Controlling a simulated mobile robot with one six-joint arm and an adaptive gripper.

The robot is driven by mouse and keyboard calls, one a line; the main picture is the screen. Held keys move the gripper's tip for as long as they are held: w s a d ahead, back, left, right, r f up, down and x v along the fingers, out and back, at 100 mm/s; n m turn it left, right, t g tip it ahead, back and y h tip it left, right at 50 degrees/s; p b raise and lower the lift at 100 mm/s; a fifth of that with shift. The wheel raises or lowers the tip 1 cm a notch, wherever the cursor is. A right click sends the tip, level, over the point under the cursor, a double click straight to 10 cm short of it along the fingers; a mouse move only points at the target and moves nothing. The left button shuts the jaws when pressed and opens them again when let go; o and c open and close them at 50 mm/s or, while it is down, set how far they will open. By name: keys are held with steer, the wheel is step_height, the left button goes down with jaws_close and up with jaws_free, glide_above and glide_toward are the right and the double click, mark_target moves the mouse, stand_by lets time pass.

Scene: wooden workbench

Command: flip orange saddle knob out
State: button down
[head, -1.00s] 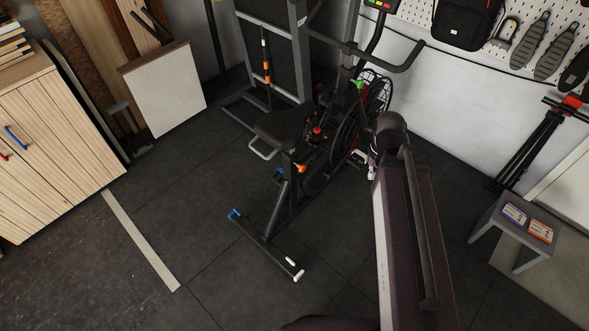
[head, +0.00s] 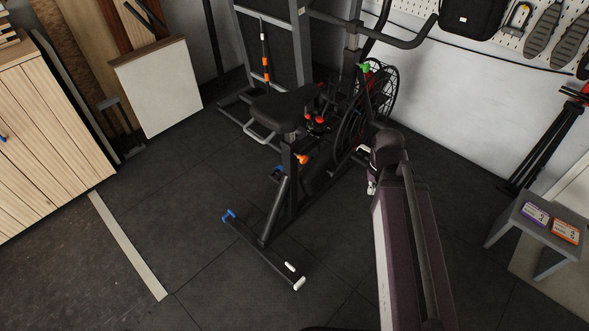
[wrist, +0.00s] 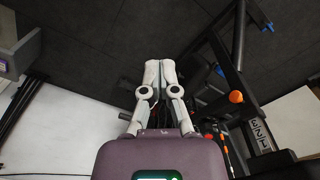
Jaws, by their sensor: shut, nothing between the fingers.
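The orange saddle knob (head: 301,159) sits on the upright seat post of a black exercise bike, below the saddle (head: 287,107). In the wrist view an orange knob (wrist: 236,97) shows to the right of my fingers, beside the black frame. My gripper (head: 371,187) is to the right of the bike in the head view, apart from the knob, and mostly hidden by my arm. In the wrist view my gripper (wrist: 159,68) has its two pale fingers together, with nothing between them.
The bike's rear foot bar (head: 262,252) lies on the dark floor, with blue and white ends. A fan wheel (head: 367,105) and handlebar are behind. A small grey stool (head: 535,226) stands right, a wooden cabinet (head: 50,140) left. Floor in front of the bike is clear.

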steer(key=w+a+f+n+h+b, duration=0.1)
steer(key=w+a+f+b, duration=0.15)
steer(key=f+b, duration=1)
steer(key=w+a+f+h+b, duration=0.15)
steer(key=w+f+b, duration=0.25)
steer(key=f+b, duration=0.85)
steer(key=w+a+r+n+t+h, duration=0.2)
steer(key=w+a+h, duration=0.1)
steer(key=w+a, duration=0.3)
steer(key=w+a+r+n+t+h, duration=0.1)
steer(key=w+a+r+t+h, duration=0.2)
steer(key=a, duration=0.5)
steer(key=a+r+n+t+h, duration=0.1)
steer(key=a+r, duration=0.3)
steer(key=a, duration=0.5)
steer(key=w+a+r+n+t+h, duration=0.1)
steer(key=a+r+t, duration=0.3)
steer(key=a, duration=0.5)
steer(key=shift+w+h, duration=0.25)
steer(key=shift+h, duration=0.4)
steer(key=shift+w+b, duration=0.1)
steer(key=shift+b, duration=0.2)
